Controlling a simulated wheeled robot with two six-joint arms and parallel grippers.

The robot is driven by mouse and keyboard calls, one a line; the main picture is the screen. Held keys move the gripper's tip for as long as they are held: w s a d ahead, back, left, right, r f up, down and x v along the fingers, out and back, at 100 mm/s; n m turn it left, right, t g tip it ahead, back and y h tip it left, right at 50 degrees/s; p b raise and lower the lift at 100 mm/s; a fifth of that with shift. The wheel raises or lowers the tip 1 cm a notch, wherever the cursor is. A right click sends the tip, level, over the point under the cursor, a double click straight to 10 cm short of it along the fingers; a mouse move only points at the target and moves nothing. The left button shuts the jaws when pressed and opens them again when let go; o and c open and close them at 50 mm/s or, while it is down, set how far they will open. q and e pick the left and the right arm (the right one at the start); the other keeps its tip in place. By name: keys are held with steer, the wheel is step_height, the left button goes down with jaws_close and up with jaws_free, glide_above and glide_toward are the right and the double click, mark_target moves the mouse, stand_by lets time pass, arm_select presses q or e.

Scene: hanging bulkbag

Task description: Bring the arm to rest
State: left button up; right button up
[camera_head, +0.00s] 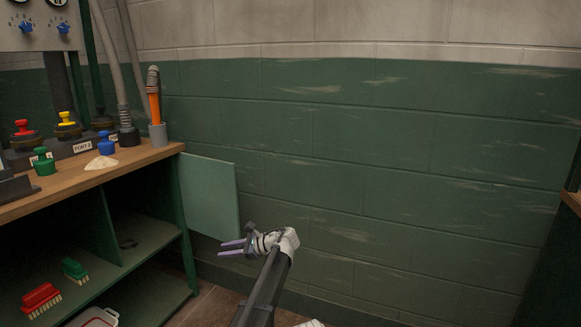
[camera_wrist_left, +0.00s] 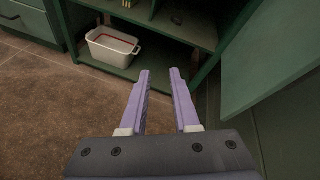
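My left gripper (camera_head: 232,248) is in front of the bench's right end in the head view, with its purple fingers pointing left. In the left wrist view the two fingers (camera_wrist_left: 160,80) stand apart with nothing between them, so the gripper is open and empty. It is clear of the bench and the floor.
A wooden-topped bench (camera_head: 150,154) with green shelves stands at left. Its green door panel (camera_head: 209,195) hangs open near my left gripper. A white tub (camera_wrist_left: 112,47) sits on the bottom shelf. A red brush (camera_head: 39,298) and a green brush (camera_head: 74,268) lie on shelves.

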arm_select(q)
steer(key=s+a+f+n+g+h, duration=0.1)
steer(key=s+f+n+h, duration=0.3)
steer(key=s, duration=0.5)
steer(key=s+a+f+n+g+h, duration=0.1)
steer(key=s+a+f+n+h, duration=0.1)
steer(key=s+f+n, duration=0.5)
steer(key=s+d+f+n+h, duration=0.1)
steer(key=s+d+n+h, duration=0.25)
steer(key=s, duration=0.55)
steer(key=s+d+f+n+h, duration=0.2)
steer(key=s+d+n+h, duration=0.15)
steer(key=s, duration=0.55)
steer(key=s+d+r+m+g+y+p, duration=0.15)
steer(key=s+d+r+m+p, duration=0.35)
steer(key=d+r+p, duration=0.5)
step_height(320, 180, up, 36)
steer(key=p, duration=3.6)
steer(key=shift+s+d+h, duration=0.15)
steer(key=shift+d+h, duration=0.2)
steer(key=shift+f, duration=0.2)
